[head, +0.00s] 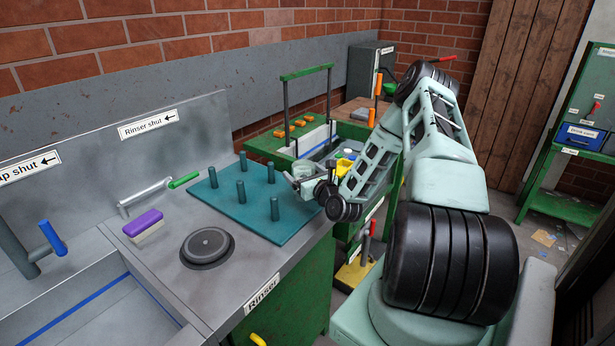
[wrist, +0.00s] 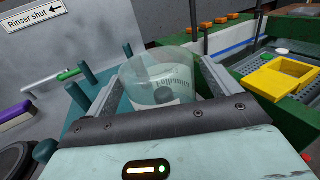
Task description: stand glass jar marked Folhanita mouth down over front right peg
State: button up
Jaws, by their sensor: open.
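The glass jar (wrist: 160,72) is clear and pale green, with a label whose lettering is upside down and only partly readable. It stands between the two fingers of my gripper (wrist: 162,82), which is open around it. In the head view the jar (head: 303,167) and my gripper (head: 306,182) are at the right edge of the teal peg board (head: 225,210). Upright teal pegs show on the board, one of them near its front (head: 274,209). A dark shape shows through the jar's glass. I cannot tell whether it is a peg, and the jar's lower edge is hidden.
A round black rinser (head: 207,246), a purple-topped brush (head: 144,224) and a green-handled tap (head: 183,180) are left of the board. A green bench with a yellow tray (wrist: 281,76) stands to the right. The steel counter in front of the board is clear.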

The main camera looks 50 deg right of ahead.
jog(key=b+v, duration=0.3)
jog(key=v, duration=1.4)
jog(key=shift+s, duration=0.2)
jog(key=shift+b, duration=0.3)
